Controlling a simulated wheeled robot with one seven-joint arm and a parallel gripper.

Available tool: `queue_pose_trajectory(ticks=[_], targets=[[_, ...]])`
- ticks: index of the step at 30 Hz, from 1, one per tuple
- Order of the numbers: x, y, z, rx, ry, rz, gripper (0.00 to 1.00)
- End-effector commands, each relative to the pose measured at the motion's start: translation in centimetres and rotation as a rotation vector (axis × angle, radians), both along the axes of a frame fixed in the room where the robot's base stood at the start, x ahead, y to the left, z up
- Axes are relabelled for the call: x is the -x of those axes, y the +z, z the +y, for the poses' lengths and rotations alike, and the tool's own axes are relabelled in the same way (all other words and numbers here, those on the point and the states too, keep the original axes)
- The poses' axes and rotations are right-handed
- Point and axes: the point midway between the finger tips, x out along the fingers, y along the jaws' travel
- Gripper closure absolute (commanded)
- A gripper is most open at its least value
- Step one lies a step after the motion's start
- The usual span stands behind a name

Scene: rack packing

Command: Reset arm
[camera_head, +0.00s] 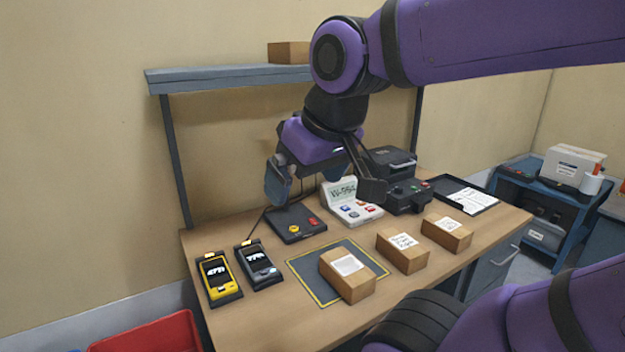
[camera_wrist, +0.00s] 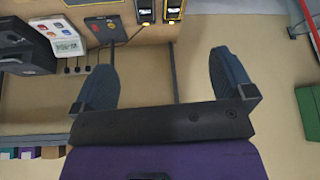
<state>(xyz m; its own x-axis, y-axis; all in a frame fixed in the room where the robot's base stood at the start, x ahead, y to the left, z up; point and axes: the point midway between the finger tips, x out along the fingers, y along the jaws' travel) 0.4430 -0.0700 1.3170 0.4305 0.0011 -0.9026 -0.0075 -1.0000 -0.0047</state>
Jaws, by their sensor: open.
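My purple arm reaches in from the right in the head view, bent above the workbench (camera_head: 225,321). My gripper (camera_head: 322,188) hangs over the back of the bench, above the black pad with a yellow and a red button (camera_head: 296,224). Its two fingers are spread apart and nothing is between them. In the wrist view my gripper (camera_wrist: 165,80) also shows open, with the two blue-grey fingers wide apart and only wall and shelf frame behind them.
Three labelled brown boxes (camera_head: 402,251) stand along the front, one on the yellow-edged mat (camera_head: 308,272). Yellow (camera_head: 219,279) and black (camera_head: 258,265) handheld devices lie left. A white keypad device (camera_head: 351,206) and black case (camera_head: 405,196) stand behind. A shelf (camera_head: 225,78) spans above.

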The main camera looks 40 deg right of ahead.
Motion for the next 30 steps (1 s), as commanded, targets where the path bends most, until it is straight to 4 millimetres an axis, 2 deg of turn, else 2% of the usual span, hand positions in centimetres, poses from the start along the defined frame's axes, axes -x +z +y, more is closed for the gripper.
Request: queue_pose_trajectory(ticks=[6, 30], targets=[[1.38, -0.07, 0.13, 0.002, 0.007, -0.017, 0.00], [1.33, -0.06, 0.13, 0.002, 0.007, -0.017, 0.00]])
